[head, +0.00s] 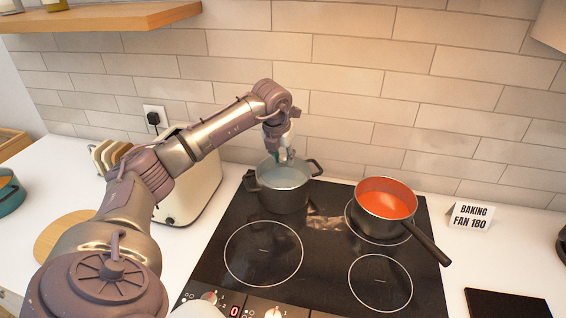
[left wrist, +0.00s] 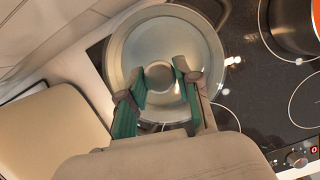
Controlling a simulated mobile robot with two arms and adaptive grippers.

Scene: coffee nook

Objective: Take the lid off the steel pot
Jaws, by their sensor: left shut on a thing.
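The steel pot (head: 284,200) stands on the back left burner of the hob, a dark grey pot with two side handles. Its pale lid (head: 280,181) shows at the pot's top and fills much of the left wrist view (left wrist: 150,46). My left gripper (head: 284,156) reaches down over the lid from above. In the left wrist view its two green-padded fingers (left wrist: 160,80) are shut on the round knob at the lid's middle. I cannot tell whether the lid is raised off the rim. My right gripper is not in view.
A saucepan with orange-red contents (head: 386,204) stands on the back right burner, its handle pointing front right. A cream toaster (head: 200,190) stands left of the hob (head: 310,262). The front burners are clear.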

